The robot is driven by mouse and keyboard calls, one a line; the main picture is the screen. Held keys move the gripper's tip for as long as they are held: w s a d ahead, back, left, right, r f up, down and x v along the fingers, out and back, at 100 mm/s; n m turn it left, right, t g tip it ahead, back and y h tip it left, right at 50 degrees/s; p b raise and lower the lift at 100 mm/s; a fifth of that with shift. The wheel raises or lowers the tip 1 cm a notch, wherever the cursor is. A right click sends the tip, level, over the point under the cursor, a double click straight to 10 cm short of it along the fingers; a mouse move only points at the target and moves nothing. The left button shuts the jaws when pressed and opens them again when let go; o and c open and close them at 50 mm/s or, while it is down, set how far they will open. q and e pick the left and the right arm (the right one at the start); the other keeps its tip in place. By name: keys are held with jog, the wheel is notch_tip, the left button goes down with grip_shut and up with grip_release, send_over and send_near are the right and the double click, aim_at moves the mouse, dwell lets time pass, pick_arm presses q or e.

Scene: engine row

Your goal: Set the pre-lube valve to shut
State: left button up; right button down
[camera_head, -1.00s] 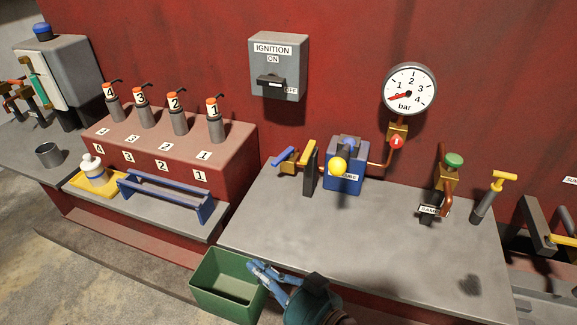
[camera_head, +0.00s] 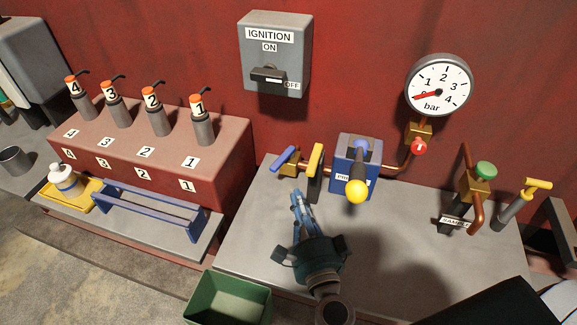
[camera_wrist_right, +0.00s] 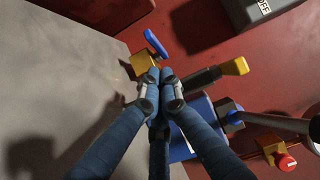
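A brass valve with a blue handle (camera_head: 287,160) sits low by the wall. It also shows in the right wrist view (camera_wrist_right: 155,44). Right of it a dark upright piece carries a yellow handle (camera_head: 315,160). A blue box (camera_head: 345,178) has a partly hidden label starting with "P" and a lever ending in a yellow ball (camera_head: 356,191). I cannot read which handle is the pre-lube valve. My right gripper (camera_head: 297,200) is in front of and below the blue handle, apart from it; its fingertips (camera_wrist_right: 160,74) are together and empty. My left gripper is out of view.
A gauge (camera_head: 439,86) has its red needle near 0, above a red knob (camera_head: 419,148). A green-knobbed valve (camera_head: 486,169) and a yellow T-handle (camera_head: 538,184) stand right. A green bin (camera_head: 228,302) is below the bench's front edge. The front middle of the bench (camera_head: 400,260) is clear.

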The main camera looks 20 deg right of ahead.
jog(key=p, duration=0.2)
send_near(286, 158)
jog(key=w, duration=0.5)
jog(key=shift+d, duration=0.25)
